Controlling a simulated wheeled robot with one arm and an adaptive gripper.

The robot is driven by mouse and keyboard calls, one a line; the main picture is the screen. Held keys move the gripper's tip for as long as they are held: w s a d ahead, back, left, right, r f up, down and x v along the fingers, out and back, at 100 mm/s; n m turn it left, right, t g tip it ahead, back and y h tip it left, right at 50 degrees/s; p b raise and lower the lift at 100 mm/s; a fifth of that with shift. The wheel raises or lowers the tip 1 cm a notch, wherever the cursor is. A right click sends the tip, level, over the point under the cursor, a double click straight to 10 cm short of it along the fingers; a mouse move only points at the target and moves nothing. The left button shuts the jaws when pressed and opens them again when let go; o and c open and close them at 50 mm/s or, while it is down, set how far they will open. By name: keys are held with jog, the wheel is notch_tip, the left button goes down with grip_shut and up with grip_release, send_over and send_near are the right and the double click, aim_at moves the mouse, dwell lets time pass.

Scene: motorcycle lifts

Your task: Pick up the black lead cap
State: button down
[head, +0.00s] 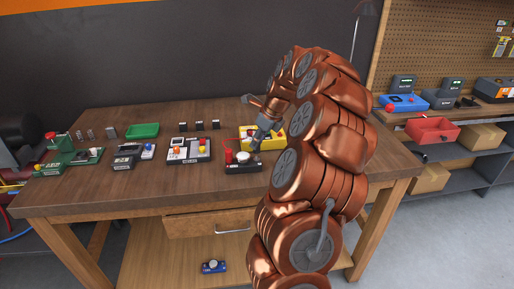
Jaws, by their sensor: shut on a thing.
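My gripper (256,143) reaches down over the bench at the end of my copper arm. It is shut on a small piece at its fingertips, which I take to be the black lead cap; the fingers and the small size hide its outline. Just below the fingertips is a small black device (240,168) with a red post and a pale round knob on top. I cannot tell whether the held piece still touches this device.
A yellow tray (277,144) sits right behind my gripper. Other devices, such as the black-and-white one (188,158), stand to the left, with a green tray (142,130) behind. A red bin (432,130) is on the right shelf. The bench's front strip is clear.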

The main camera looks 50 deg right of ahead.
jog(key=shift+r, duration=0.25)
jog(key=shift+s+a+r, duration=0.1)
jog(key=shift+s+a, duration=0.25)
jog(key=shift+a, duration=0.15)
jog(key=shift+s+a+b, duration=0.35)
jog(key=shift+a+b, duration=0.05)
jog(key=shift+a, duration=0.05)
jog(key=s+a+r+b, duration=0.1)
jog(key=s+a+b, duration=0.2)
jog(key=s+a, duration=0.5)
jog(key=a, duration=0.3)
jog(key=shift+s+b, duration=0.15)
jog(key=shift+b, duration=0.25)
